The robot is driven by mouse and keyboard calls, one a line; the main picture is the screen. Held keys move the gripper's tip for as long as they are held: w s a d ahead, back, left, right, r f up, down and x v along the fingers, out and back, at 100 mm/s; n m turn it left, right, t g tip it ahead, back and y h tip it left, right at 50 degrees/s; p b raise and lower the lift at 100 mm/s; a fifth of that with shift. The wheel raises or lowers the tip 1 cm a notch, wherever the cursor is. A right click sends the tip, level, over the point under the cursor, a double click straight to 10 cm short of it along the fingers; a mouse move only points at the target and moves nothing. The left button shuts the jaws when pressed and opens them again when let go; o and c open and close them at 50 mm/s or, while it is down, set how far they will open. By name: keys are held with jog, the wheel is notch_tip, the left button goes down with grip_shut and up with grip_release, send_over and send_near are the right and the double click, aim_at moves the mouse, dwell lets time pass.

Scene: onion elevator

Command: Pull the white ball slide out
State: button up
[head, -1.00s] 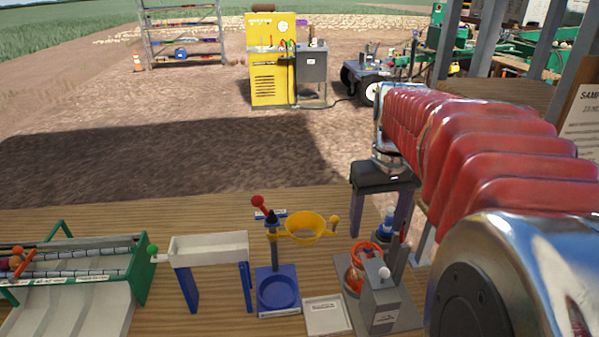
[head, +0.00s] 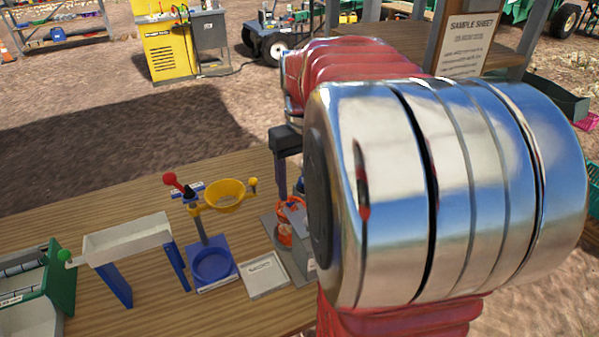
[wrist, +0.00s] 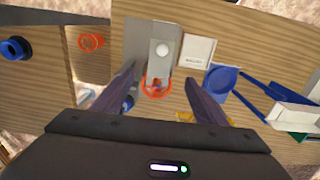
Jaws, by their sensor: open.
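The white ball (wrist: 162,50) sits on a small grey block (wrist: 158,72) in the wrist view, near the top middle. In the head view my arm hides the ball and most of the block. My gripper (wrist: 160,76) is open and empty. Its dark fingers point down over the bench, one on each side of the block as seen from the wrist, apart from it. In the head view the gripper (head: 282,182) is partly behind my arm.
A white square tray (head: 265,275), a blue stand with a yellow funnel (head: 226,196) and a white trough on blue legs (head: 125,238) stand left of the block. In the wrist view, an orange ring (wrist: 91,42) and a blue ring (wrist: 14,49) are at left.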

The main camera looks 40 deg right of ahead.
aim_at(302, 221)
notch_tip(302, 221, down, 10)
jog(key=shift+f, duration=0.2)
dwell(0.3)
jog(key=shift+c, duration=0.2)
jog(key=c, duration=1.1)
jog(key=shift+s+a, duration=0.25)
jog(key=shift+s, duration=0.55)
jog(key=shift+s+a, duration=0.25)
jog(key=shift+s, duration=0.6)
jog(key=shift+s+a, duration=0.25)
jog(key=shift+s, duration=0.55)
jog(key=o, duration=1.1)
jog(key=shift+o, duration=0.2)
jog(key=shift+r, duration=0.1)
jog(key=shift+s+r, duration=0.1)
jog(key=shift+r, duration=2.85)
